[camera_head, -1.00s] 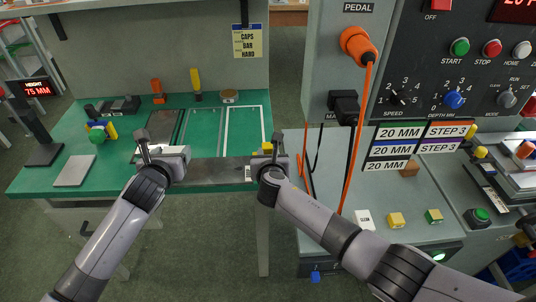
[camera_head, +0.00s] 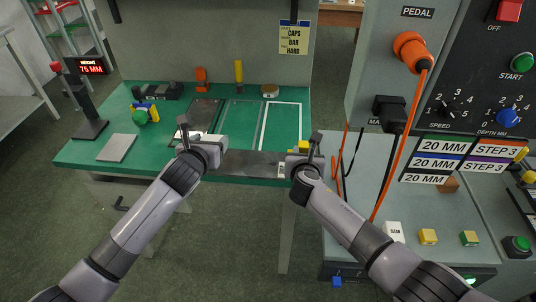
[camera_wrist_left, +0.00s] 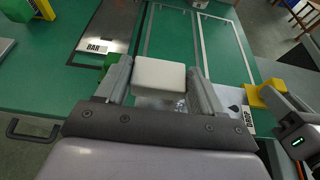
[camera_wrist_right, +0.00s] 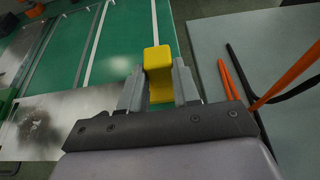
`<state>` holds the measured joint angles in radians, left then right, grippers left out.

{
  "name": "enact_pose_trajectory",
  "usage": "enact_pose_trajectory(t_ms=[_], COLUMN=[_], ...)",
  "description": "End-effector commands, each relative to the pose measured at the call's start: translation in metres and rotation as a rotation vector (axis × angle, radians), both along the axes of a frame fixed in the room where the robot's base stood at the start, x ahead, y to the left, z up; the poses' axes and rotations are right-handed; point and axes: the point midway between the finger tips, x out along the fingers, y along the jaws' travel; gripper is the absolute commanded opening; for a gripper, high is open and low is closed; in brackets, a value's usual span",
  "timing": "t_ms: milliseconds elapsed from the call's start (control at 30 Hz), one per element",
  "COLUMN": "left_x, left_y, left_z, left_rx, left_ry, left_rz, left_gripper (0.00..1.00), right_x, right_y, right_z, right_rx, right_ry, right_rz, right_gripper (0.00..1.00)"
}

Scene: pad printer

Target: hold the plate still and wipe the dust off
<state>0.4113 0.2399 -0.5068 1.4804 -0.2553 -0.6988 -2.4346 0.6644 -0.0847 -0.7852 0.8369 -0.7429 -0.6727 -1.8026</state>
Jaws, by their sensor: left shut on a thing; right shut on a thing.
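A grey metal plate (camera_head: 250,163) lies along the front edge of the green table. A dark dusty smudge shows on it in the right wrist view (camera_wrist_right: 38,125). My left gripper (camera_head: 192,142) is shut on a white block (camera_wrist_left: 158,76), at the plate's left end. Whether the block touches the plate, I cannot tell. My right gripper (camera_head: 306,148) is shut on a yellow block (camera_wrist_right: 158,72) at the plate's right end. The yellow block also shows in the left wrist view (camera_wrist_left: 262,96). My grippers and arms hide parts of the plate's ends.
Behind the plate lie a dark plate (camera_head: 202,113) and white outlined areas on the green table (camera_head: 150,172). A grey slab (camera_head: 117,148) and a height stand (camera_head: 88,115) are at left. The control cabinet (camera_head: 375,60), with an orange cable (camera_head: 400,145), stands close on the right.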

Motion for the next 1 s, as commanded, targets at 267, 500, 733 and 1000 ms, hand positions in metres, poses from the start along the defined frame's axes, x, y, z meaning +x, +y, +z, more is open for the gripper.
enact_pose_trajectory(t_ms=[267, 500, 733, 1000], left_x=[0.000, 0.000, -0.008, -0.018], left_y=[0.000, -0.001, -0.012, -0.027], left_z=[0.000, 0.000, -0.010, -0.023], left_rx=[0.000, 0.000, 0.001, 0.000], left_ry=[-0.001, 0.000, 0.001, 0.001], left_rz=[0.000, 0.000, -0.001, -0.001], left_gripper=[0.37, 0.37, 0.37, 0.37], right_x=[0.000, 0.000, 0.000, 0.000], right_y=[0.000, 0.000, 0.000, 0.000], right_z=[-0.001, -0.001, -0.001, -0.001], right_rx=[0.000, 0.000, 0.000, 0.000], right_ry=[0.002, 0.002, 0.002, 0.002], right_rz=[0.000, 0.000, 0.000, 0.000], right_gripper=[0.00, 0.00, 0.00, 0.00])
